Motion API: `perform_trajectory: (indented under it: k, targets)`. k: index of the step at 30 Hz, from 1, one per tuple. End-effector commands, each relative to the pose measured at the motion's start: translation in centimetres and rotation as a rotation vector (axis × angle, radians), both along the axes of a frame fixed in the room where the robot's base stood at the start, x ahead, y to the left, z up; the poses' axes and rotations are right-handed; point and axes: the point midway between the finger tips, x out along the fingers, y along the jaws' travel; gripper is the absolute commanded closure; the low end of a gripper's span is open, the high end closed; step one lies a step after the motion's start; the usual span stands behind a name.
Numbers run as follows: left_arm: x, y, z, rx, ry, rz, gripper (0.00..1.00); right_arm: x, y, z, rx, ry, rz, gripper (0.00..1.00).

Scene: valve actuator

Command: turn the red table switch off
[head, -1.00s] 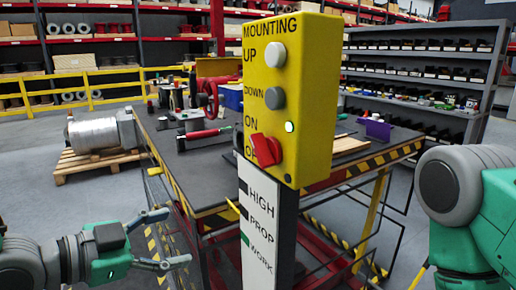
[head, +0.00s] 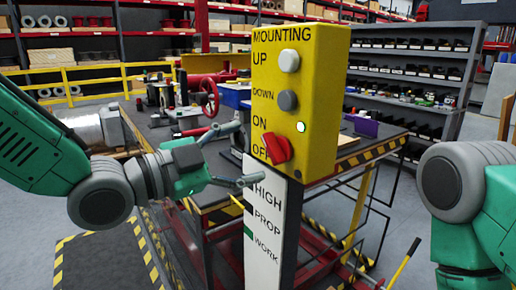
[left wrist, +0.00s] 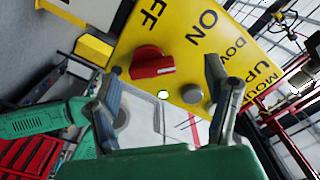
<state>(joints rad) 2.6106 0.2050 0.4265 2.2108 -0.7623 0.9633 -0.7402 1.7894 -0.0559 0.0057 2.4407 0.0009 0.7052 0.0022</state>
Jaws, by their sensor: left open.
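The red switch (head: 276,149) is a rotary knob low on the front of a yellow control box (head: 322,95), beside the ON and OFF labels. In the left wrist view the red switch (left wrist: 152,63) lies ahead of the fingers, between them but nearer the left one. My left gripper (head: 240,154) is open and empty, just left of the box at about the switch's height. Its two fingers also show in the left wrist view (left wrist: 166,92), apart from the switch. My right gripper is not in view; only part of my right arm shows at the right.
A white and a grey button (head: 287,100) sit above the switch. The box stands on a post with a white label (head: 264,220). A workbench (head: 215,195) with striped edges stands behind.

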Motion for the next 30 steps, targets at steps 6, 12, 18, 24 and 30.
perform_trajectory:
  k: [6, 12, 18, 24, 30]
  targets:
    - [1.0, -3.5, 0.0, 0.018, -0.002, -0.005, 0.29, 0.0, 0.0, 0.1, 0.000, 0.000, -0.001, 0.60]
    - [1.1, -3.5, 0.0, 0.016, -0.001, -0.005, 0.29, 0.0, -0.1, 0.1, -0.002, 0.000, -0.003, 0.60]
    - [1.1, -2.3, 0.1, 0.003, -0.003, -0.007, 0.55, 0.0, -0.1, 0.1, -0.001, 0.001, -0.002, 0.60]
    - [1.1, -2.2, -0.1, 0.007, 0.001, -0.002, 0.79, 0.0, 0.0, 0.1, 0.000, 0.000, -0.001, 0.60]
    - [1.1, -2.4, -0.1, 0.010, 0.001, -0.001, 0.79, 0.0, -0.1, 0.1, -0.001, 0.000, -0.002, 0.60]
